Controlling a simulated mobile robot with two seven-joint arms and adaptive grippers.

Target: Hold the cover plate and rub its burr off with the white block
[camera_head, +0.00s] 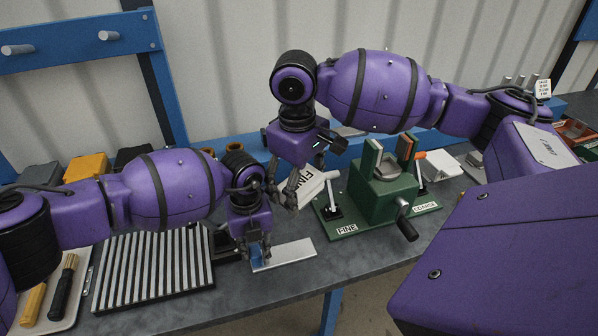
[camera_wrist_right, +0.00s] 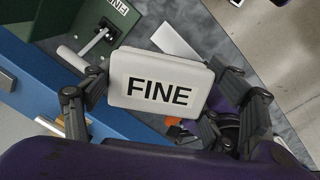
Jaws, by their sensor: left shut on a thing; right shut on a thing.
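The cover plate (camera_head: 286,254) is a flat silver rectangle near the table's front edge in the head view. My left gripper (camera_head: 261,258) points down and is shut on its left end. I cannot tell whether the plate touches the table; no burr can be made out. A pale strip of it shows past the block in the right wrist view (camera_wrist_right: 178,40). The white block (camera_wrist_right: 158,82), marked FINE, is gripped between the fingers of my right gripper (camera_head: 295,188). In the head view the block (camera_head: 318,185) is tilted, above and behind the plate, apart from it.
A green fixture (camera_head: 385,196) with a crank and FINE and COARSE labels stands right of the plate. A ribbed black-and-silver rack (camera_head: 150,268) lies to the left. A tray (camera_head: 36,318) with yellow and black handled tools is at far left. A blue rail runs behind.

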